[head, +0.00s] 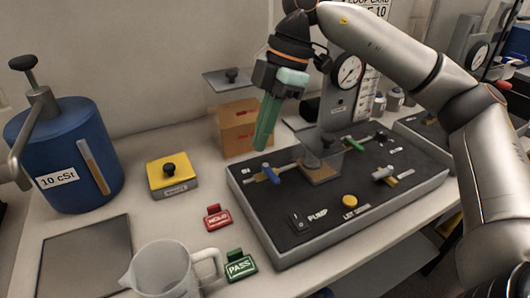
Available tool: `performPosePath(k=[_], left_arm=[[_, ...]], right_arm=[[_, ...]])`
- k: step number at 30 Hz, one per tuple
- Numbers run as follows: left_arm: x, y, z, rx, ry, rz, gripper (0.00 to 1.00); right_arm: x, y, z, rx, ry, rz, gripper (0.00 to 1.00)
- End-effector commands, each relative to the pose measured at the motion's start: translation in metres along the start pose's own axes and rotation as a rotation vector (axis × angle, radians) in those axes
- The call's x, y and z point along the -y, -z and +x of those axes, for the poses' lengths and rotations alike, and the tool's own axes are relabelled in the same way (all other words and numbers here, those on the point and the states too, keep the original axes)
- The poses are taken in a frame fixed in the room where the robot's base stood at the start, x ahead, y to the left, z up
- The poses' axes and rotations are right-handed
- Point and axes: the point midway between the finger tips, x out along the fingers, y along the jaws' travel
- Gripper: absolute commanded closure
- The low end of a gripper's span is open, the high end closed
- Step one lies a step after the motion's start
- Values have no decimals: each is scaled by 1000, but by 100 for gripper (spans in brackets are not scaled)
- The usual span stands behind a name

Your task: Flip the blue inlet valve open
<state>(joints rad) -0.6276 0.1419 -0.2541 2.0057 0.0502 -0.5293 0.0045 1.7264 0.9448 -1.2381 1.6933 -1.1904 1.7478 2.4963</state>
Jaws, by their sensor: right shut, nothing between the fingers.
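The blue inlet valve (269,173) has a small blue handle on a metal fitting, near the left end of the black panel (290,196). My right gripper (263,146) comes in from the upper right, with its long green fingers pointing down. The fingers are shut and hold nothing. Their tips show just above the blue handle in the picture, with a small gap. Whether they are directly over the handle in depth I cannot tell. My left gripper is not in view.
The panel also carries a green-handled valve (357,144), a grey-white valve (384,172), a yellow button (349,201) and a pump switch (298,220). A pressure gauge (347,71) stands behind. A clear jug (165,272), red tag (217,217) and green tag (240,265) are in front.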

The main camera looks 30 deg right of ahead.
Motion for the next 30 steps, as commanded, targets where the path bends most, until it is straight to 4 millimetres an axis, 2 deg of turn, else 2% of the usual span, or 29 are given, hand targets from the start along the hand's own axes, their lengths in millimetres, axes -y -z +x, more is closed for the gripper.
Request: performPosePath(k=[14,16,21,30], left_arm=[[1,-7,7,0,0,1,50],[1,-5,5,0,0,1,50],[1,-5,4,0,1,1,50],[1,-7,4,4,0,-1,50]], right_arm=[[2,-1,96,1,5,-1,100],[0,-13,88,0,-2,6,100],[0,-32,82,0,0,3,100],[1,-38,79,0,2,0,100]])
